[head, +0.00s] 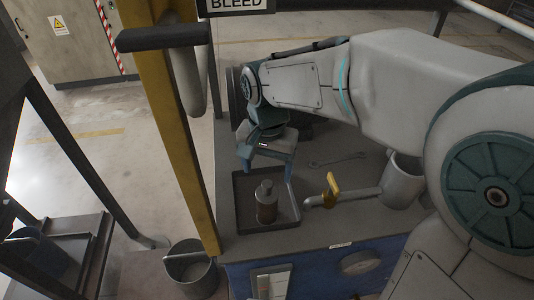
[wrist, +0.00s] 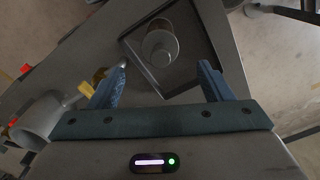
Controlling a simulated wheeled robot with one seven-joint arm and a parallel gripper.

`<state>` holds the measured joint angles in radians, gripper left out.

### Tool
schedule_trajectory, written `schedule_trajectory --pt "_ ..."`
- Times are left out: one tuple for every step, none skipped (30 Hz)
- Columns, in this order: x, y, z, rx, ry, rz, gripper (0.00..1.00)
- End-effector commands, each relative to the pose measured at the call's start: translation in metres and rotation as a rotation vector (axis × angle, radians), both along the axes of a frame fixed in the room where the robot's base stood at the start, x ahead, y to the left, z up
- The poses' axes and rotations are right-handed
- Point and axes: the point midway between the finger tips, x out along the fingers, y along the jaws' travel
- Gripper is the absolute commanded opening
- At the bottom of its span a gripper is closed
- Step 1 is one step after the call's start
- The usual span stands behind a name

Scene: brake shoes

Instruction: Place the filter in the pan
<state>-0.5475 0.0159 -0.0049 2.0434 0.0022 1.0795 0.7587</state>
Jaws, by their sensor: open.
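The filter (head: 266,204) is a brownish cylinder with a grey, narrower top. It stands upright inside the shallow dark square pan (head: 244,222) on the bench. In the wrist view the filter (wrist: 160,44) is seen from above, inside the rim of the pan (wrist: 208,50). My gripper (head: 268,160) is above the pan's back edge, apart from the filter. In the wrist view my gripper (wrist: 164,82) has its two blue fingers wide apart with nothing between them. The filter lies beyond the fingertips.
A pipe with a yellow valve handle (head: 333,187) runs right of the pan to a grey cylinder (head: 402,180). A wrench (head: 337,160) lies behind it. A yellow post (head: 177,120) rises left of the bench, with a bucket (head: 190,270) on the floor.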

Motion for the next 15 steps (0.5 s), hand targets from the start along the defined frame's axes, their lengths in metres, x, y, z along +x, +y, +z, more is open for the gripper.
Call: schedule_trajectory --pt "0.001 0.000 0.011 0.002 -0.005 -0.001 0.73" --pt "0.000 0.000 0.016 0.001 -0.003 -0.001 0.73" --pt "0.001 0.000 0.022 0.002 -0.002 -0.001 0.73" --pt "0.001 0.000 0.026 0.001 -0.002 -0.001 0.73" --pt "0.001 0.000 0.030 0.002 -0.002 -0.001 0.73" --pt "0.000 0.000 0.034 0.001 -0.001 -0.001 0.73" --pt "0.000 -0.001 0.037 0.001 -0.001 -0.001 0.73" --pt "0.000 0.000 0.039 0.001 -0.001 -0.001 0.73" --pt "0.000 -0.001 0.041 0.001 -0.001 -0.001 0.73" --pt "0.000 -0.001 0.042 0.000 0.000 -0.001 0.73" --pt "0.000 -0.001 0.043 0.000 0.000 -0.001 0.73" --pt "0.000 -0.001 0.044 0.000 0.000 -0.001 0.73" --pt "0.000 -0.001 0.044 0.000 0.000 -0.001 0.73" --pt "0.000 -0.001 0.044 0.000 0.000 -0.001 0.73" --pt "0.000 -0.003 0.044 0.001 -0.001 0.000 0.73"
